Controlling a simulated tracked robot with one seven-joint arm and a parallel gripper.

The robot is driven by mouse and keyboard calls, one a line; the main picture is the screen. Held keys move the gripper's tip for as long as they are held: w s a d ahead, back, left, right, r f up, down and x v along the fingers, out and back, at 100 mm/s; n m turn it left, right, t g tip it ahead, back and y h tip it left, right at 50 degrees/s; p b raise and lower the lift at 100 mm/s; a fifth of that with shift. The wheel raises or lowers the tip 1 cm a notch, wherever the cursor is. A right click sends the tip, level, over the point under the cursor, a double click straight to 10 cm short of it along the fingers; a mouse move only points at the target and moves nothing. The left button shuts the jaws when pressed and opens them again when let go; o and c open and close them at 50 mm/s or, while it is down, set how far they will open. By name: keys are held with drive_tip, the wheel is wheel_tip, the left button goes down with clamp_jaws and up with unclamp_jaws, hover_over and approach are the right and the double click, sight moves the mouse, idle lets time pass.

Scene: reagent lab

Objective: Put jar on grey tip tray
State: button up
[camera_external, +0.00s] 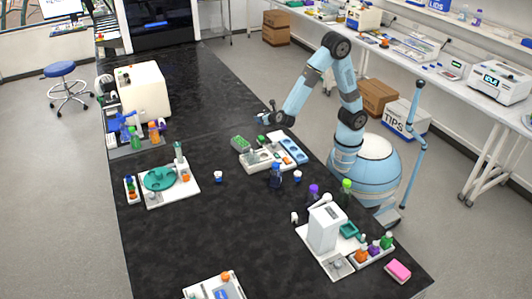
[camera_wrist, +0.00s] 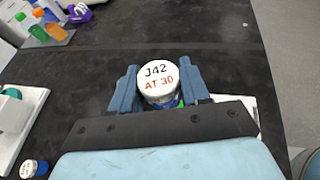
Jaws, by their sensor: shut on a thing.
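The jar (camera_wrist: 158,78) has a white lid marked "J42 AT 3D" and a blue body below it. In the wrist view it sits between the two blue fingers of my gripper (camera_wrist: 160,90), which is shut on it. In the external view my gripper (camera_external: 265,119) is above the black bench, just behind the middle white tray; the jar is too small to make out there. I cannot tell for sure which item is the grey tip tray.
Two small white-lidded jars (camera_external: 218,176) (camera_external: 297,177) stand on the bench. Dark blue bottles (camera_external: 275,177) stand in front of the middle tray. A teal round rack (camera_external: 160,178) is at left, a white device (camera_external: 326,228) at front right. The bench behind my gripper is clear.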

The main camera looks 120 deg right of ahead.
drive_tip(key=w+d+f, duration=0.2)
drive_tip(key=w+f, duration=0.2)
drive_tip(key=w, duration=0.4)
hover_over(240, 142)
drive_tip(key=f, duration=0.5)
drive_tip(key=shift+s+a, duration=0.2)
drive_tip(key=shift+a, duration=0.05)
drive_tip(key=shift+w+d+f, duration=0.1)
drive_tip(key=shift+w+f, duration=0.1)
drive_tip(key=shift+f, duration=0.1)
wheel_tip(240, 142, down, 3)
drive_tip(key=shift+r, duration=0.1)
drive_tip(key=o, duration=1)
drive_tip(key=shift+o, duration=0.2)
